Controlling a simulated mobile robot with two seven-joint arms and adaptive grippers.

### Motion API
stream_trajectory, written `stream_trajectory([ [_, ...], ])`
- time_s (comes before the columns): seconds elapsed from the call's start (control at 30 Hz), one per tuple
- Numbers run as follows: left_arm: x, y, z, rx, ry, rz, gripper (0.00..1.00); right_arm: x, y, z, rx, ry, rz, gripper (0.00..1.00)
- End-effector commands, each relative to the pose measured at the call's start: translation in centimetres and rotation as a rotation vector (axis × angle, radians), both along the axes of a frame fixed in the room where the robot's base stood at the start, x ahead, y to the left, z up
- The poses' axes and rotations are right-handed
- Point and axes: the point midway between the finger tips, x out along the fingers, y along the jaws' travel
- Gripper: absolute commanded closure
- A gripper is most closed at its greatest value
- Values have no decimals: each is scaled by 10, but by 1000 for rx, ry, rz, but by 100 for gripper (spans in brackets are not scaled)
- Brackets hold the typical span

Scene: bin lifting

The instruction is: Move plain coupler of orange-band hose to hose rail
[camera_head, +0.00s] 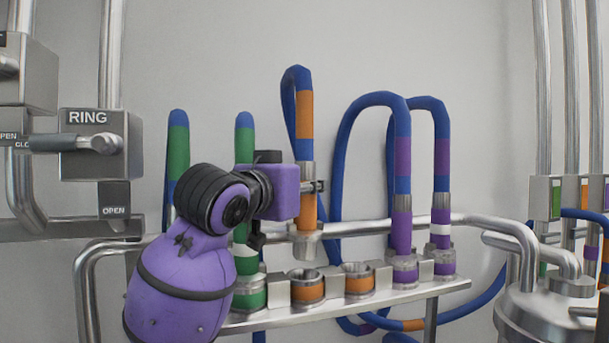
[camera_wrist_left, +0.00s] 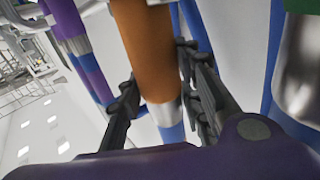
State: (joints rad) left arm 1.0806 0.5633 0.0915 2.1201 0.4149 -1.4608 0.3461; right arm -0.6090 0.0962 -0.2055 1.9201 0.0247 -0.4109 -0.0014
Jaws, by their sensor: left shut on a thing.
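The orange-band hose (camera_head: 305,115) loops upward and comes down into its coupler (camera_head: 308,212), which has a metal collar, an orange sleeve and a metal lower end. No white stripe shows on it. My left gripper (camera_head: 315,187) is shut around this coupler and holds it roughly upright. In the left wrist view the coupler's orange part (camera_wrist_left: 147,50) lies between the two dark fingers. The hose rail (camera_head: 335,305) runs below. Two empty orange-band sockets (camera_head: 308,290) (camera_head: 358,281) sit in it. The coupler's lower end is above the left one, with a visible gap. My right gripper is not in view.
A green coupler (camera_head: 250,290) stands left of the empty sockets. A pipe (camera_head: 365,227) runs behind. A RING valve box (camera_head: 95,145) is at left.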

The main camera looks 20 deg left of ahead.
Motion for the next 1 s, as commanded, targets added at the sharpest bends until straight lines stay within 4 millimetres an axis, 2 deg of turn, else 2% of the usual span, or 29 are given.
stream_trajectory([
  [0.2, -4, 0, 7, 0, -5, 0, 100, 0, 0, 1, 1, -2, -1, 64],
  [0.53, -4, 0, 7, -1, -4, 0, 100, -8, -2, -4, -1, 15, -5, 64],
  [1.0, -2, 1, -13, 0, -3, 0, 100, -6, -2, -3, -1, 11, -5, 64],
])
